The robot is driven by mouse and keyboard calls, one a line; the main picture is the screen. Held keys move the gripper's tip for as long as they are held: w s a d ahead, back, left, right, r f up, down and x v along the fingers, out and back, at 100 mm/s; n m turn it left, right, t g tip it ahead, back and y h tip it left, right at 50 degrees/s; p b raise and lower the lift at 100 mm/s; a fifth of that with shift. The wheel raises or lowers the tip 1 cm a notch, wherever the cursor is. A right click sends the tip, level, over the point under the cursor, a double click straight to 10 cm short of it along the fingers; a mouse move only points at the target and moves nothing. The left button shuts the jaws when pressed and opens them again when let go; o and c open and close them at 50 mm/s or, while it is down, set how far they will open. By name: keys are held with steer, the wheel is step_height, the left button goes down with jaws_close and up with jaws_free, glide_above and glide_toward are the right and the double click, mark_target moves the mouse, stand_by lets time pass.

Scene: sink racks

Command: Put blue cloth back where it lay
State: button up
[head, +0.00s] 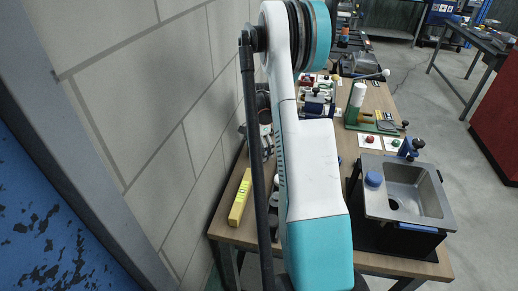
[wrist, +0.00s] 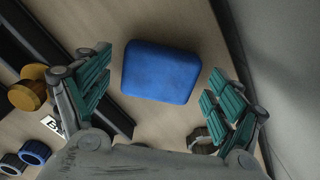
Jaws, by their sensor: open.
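A blue, rounded, pad-like thing (wrist: 161,72) lies flat on the wooden surface in the wrist view. It may be the blue cloth, but its shape looks thick and block-like. My gripper (wrist: 160,62) is open, with one green-padded finger on each side of the blue pad in the picture. Clear gaps show between the pad and both fingers, and I cannot tell the height above it. In the head view my arm hides the gripper. A flat blue strip (head: 418,228) lies on the sink's front edge there.
The head view shows the sink (head: 408,195), a yellow level (head: 240,198) and a green-based press (head: 357,105).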

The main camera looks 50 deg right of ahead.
mark_target(259, 150)
step_height(259, 150, up, 12)
steer(key=p, duration=0.4)
steer(key=shift+r, duration=0.15)
stand_by(0.5)
